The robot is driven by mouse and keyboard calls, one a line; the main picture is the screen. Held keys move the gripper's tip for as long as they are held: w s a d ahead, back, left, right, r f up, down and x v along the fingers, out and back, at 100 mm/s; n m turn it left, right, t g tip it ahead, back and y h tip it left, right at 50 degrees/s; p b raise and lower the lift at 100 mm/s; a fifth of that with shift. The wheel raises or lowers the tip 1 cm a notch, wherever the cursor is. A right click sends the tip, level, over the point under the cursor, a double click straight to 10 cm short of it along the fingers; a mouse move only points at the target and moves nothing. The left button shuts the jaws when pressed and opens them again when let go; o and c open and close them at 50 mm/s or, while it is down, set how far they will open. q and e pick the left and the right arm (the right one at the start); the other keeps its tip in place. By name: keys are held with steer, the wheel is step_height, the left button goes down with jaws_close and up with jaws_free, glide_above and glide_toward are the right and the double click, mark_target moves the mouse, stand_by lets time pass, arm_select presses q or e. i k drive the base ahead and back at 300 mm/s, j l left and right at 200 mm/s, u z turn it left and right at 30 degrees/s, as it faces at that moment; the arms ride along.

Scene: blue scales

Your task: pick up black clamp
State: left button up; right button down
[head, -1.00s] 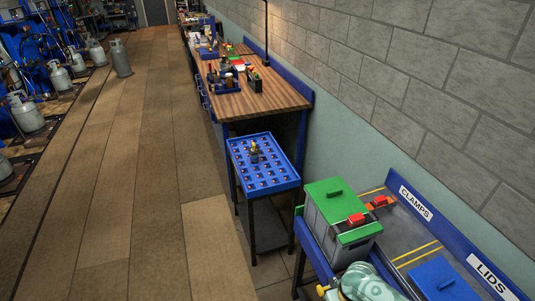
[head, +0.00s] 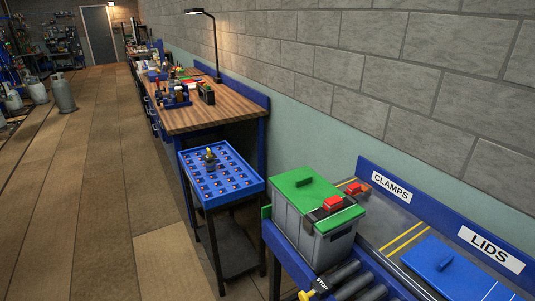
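A black clamp (head: 317,213) with a red part on top sits at the front edge of the green lid (head: 289,185) on a grey bin (head: 289,220). A second clamp, orange-red (head: 357,188), lies behind the bin near the CLAMPS label, partly hidden by the bin and the first clamp. Neither of my grippers is in view.
The bin stands on a blue-framed bench with dark rollers (head: 352,281) in front. A blue lid (head: 442,260) lies to the right, by the LIDS sign (head: 490,250). A blue tray stand (head: 221,200) and a wooden workbench (head: 205,115) stand to the left.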

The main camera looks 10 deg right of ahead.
mark_target(332, 205)
steer(key=i+j, duration=0.1)
steer(key=i, duration=0.2)
steer(key=z, duration=0.5)
steer(key=i+j+z, duration=0.1)
steer(key=z, duration=0.35)
steer(key=j+z, duration=0.1)
steer(key=z, duration=0.4)
steer(key=i+j, duration=0.05)
